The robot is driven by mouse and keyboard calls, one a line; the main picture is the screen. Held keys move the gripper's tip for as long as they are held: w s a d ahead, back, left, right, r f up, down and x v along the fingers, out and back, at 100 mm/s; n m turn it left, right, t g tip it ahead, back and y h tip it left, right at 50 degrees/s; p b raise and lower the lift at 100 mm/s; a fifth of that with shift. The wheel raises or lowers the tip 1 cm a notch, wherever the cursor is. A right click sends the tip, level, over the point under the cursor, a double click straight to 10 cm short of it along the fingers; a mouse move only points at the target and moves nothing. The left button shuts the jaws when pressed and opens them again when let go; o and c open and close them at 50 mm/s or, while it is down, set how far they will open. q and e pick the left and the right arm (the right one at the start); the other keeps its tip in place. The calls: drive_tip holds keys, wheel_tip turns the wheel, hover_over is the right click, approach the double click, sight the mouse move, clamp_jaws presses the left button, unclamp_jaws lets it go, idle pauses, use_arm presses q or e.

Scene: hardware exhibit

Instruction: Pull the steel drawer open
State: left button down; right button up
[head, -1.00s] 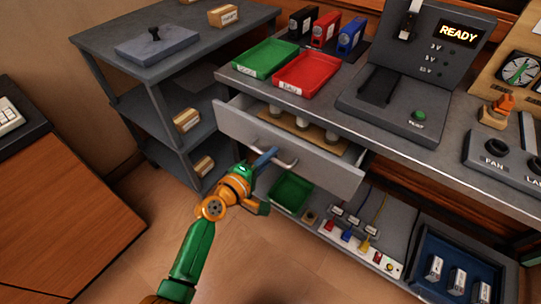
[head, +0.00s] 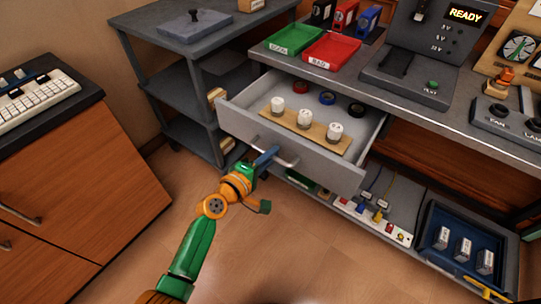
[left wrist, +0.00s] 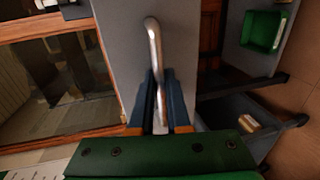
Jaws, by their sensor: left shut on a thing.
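The steel drawer (head: 310,160) under the workbench stands well open. Inside it are several white-topped cylinders on a wooden strip (head: 305,125), with red, blue and dark rings behind them. My left gripper (head: 268,156) is at the left part of the drawer's bar handle (head: 285,158). In the left wrist view the blue fingers of my left gripper (left wrist: 160,100) are shut on the metal handle (left wrist: 153,45), one finger on each side. The drawer front (left wrist: 125,60) lies behind the handle. My right gripper does not show.
Green (head: 292,39) and red (head: 331,48) trays sit on the bench above the drawer. A power strip (head: 372,222) and a blue bin (head: 465,245) are on the lower shelf. A wooden cabinet (head: 80,190) with a keyboard stands left. The floor before the drawer is clear.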

use_arm(q)
drive_tip(key=shift+w, duration=0.1)
drive_tip(key=c, duration=1.2)
unclamp_jaws()
drive_tip(key=shift+o, duration=0.2)
drive_tip(key=shift+a, duration=0.1)
drive_tip(key=p+v, duration=0.1)
drive_tip(key=v, duration=0.6)
